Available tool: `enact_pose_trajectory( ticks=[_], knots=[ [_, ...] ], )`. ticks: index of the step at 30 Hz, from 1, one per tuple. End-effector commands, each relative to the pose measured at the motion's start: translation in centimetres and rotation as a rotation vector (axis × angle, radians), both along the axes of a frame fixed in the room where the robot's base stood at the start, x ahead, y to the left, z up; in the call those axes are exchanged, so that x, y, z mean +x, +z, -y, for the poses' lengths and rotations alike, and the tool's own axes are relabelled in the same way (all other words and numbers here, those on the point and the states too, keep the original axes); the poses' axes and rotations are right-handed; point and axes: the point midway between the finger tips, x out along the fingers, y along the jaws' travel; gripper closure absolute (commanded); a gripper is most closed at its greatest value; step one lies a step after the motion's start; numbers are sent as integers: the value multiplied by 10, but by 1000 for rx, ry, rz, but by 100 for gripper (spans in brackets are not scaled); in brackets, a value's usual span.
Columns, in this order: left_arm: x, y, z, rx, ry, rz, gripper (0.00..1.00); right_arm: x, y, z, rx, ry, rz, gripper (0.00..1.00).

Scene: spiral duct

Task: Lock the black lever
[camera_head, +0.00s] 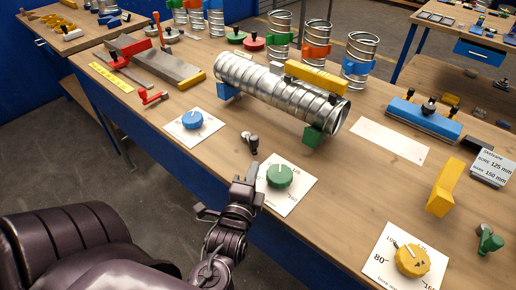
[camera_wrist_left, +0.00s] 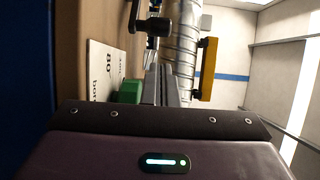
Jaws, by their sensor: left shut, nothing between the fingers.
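The black lever (camera_head: 251,142) is a small dark handle with a grey base, on the wooden workbench in front of the spiral duct. In the left wrist view the lever (camera_wrist_left: 151,24) shows at the top, beyond the fingertips. My left gripper (camera_head: 251,172) is shut and empty. It is just in front of the lever, between it and the bench's front edge, with a small gap that I cannot judge exactly. In the left wrist view its fingers (camera_wrist_left: 161,84) stand side by side, pointing toward the lever. My right gripper is not in view.
The silver spiral duct (camera_head: 283,92) lies behind the lever on blue and green supports, with a yellow block on top. A green dial (camera_head: 279,176) stands close right of my gripper and a blue dial (camera_head: 192,120) stands to the left. The bench between them is mostly clear.

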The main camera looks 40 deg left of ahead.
Motion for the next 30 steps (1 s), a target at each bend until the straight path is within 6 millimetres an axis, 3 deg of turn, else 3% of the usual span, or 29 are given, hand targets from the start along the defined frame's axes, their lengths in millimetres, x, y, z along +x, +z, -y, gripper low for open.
enact_pose_trajectory(
  ticks=[15, 30],
  knots=[
    [78, 2, -30, -1, 1, 1, 100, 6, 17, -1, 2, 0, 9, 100],
    [86, 0, -34, -1, -1, 0, 100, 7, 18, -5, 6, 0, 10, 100]
  ],
)
